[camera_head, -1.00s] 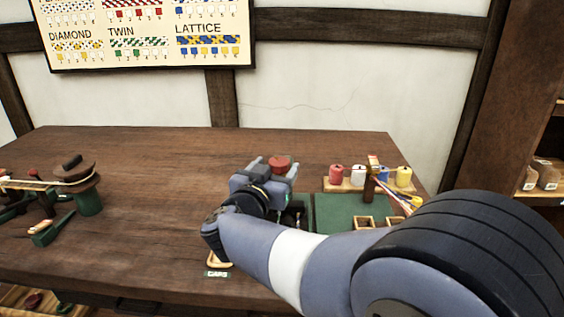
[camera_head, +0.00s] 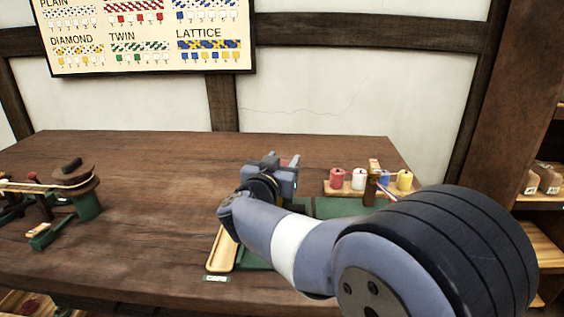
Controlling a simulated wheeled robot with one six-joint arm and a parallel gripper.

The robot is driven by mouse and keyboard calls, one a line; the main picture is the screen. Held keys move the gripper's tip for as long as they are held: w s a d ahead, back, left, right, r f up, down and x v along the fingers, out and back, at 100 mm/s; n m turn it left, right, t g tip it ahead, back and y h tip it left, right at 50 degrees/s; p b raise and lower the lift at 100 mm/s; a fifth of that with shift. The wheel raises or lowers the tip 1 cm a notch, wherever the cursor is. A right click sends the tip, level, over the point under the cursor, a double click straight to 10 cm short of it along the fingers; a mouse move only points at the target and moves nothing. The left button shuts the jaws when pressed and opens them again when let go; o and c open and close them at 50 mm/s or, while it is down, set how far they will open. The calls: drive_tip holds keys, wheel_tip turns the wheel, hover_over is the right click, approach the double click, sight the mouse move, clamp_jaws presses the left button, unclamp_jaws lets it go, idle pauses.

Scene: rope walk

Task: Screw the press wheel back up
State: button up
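My gripper (camera_head: 280,161) is above the back middle of the workbench, its two grey fingers pointing away from me. A sliver of a red round part (camera_head: 284,162), which may be the press wheel, shows at the fingers. The fingers hide most of it, so I cannot tell whether they grip it or only stand around it. The press body below is hidden behind my gripper and forearm.
A green mat (camera_head: 340,207) lies right of my gripper, partly behind my arm. Behind it, a wooden rack (camera_head: 346,187) carries coloured spools. A wooden tray (camera_head: 222,252) labelled CAPS lies at the front. A rope-winding fixture (camera_head: 88,205) stands left; the bench between is clear.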

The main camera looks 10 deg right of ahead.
drive_tip(key=c, duration=0.4)
